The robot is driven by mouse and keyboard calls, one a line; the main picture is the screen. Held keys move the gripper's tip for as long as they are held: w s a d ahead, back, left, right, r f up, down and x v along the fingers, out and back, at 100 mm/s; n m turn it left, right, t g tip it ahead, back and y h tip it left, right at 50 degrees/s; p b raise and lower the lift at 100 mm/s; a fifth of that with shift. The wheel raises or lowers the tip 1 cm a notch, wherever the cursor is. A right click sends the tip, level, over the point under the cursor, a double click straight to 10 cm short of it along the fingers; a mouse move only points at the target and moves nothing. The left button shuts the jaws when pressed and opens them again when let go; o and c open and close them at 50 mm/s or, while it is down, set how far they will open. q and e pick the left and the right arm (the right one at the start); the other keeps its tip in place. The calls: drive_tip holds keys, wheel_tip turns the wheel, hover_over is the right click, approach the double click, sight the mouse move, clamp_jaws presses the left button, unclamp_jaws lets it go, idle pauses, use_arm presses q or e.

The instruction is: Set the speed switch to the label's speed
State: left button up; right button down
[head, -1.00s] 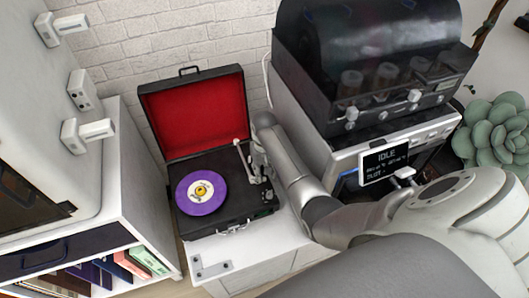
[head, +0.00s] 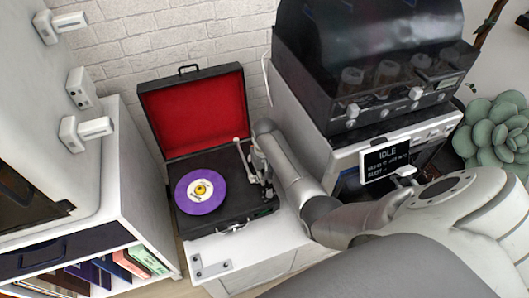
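A black suitcase record player (head: 222,222) stands open on a white cabinet, its red-lined lid (head: 195,112) raised at the back. A purple record (head: 205,203) with a pale and yellow label (head: 200,188) lies on the platter. A light tonearm (head: 241,158) stands at the right of the deck. The speed switch is too small to make out, and the label's print cannot be read. My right arm comes in from the lower right and reaches the deck's right side. Its gripper is hidden behind the arm's own links. My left gripper is out of view.
A white shelf (head: 150,170) with books is at the left. A succulent (head: 495,130) stands far right.

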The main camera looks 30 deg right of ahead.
drive_tip(key=shift+w+d, duration=0.15)
drive_tip(key=shift+w, duration=0.5)
drive_tip(key=c, duration=1.5)
unclamp_jaws()
wheel_tip(320, 180, up, 12)
